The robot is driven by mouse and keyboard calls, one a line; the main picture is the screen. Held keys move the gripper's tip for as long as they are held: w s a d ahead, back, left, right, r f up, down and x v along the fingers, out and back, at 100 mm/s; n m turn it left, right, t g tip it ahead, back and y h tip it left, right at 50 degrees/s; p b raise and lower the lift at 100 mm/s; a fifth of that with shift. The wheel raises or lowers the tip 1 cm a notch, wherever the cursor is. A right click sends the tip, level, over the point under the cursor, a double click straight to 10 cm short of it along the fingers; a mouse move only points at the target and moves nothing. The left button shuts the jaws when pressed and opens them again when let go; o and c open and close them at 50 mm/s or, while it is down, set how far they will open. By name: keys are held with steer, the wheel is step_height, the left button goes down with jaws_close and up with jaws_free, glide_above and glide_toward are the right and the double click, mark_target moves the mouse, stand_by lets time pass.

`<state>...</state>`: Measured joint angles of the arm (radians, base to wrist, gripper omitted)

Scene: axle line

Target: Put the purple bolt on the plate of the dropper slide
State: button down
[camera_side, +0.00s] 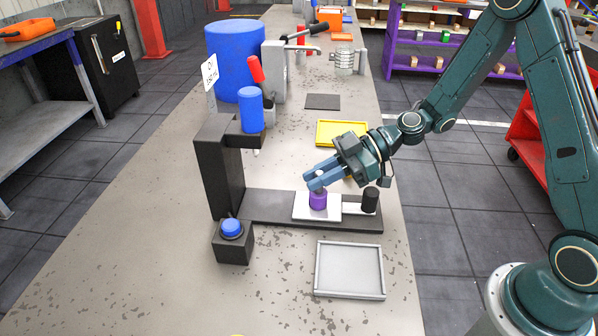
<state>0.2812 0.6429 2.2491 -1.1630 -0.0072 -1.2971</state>
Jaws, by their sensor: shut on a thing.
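The purple bolt (318,201) stands upright at the white plate (300,208) of the dropper slide (265,209). It appears to touch the plate. My gripper (318,182) comes in from the upper right and is shut on the pale top of the bolt. The slide has a black base, a tall black column at its left end and a blue cylinder (251,110) with a nozzle on the column's arm. A black knob (370,200) stands at the right end of the slide, right of the plate.
A blue button on a black box (233,250) stands in front of the column. An empty grey tray (319,270) lies in front of the slide. A yellow tray (326,141) lies behind my gripper.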

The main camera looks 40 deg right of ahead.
steer(key=shift+f, duration=0.1)
steer(key=c, duration=1.4)
jaws_free()
steer(key=shift+r+v, duration=0.1)
steer(key=shift+v, duration=2.95)
steer(key=shift+r+v, duration=0.15)
steer(key=shift+v, duration=2.85)
steer(key=shift+a, duration=0.15)
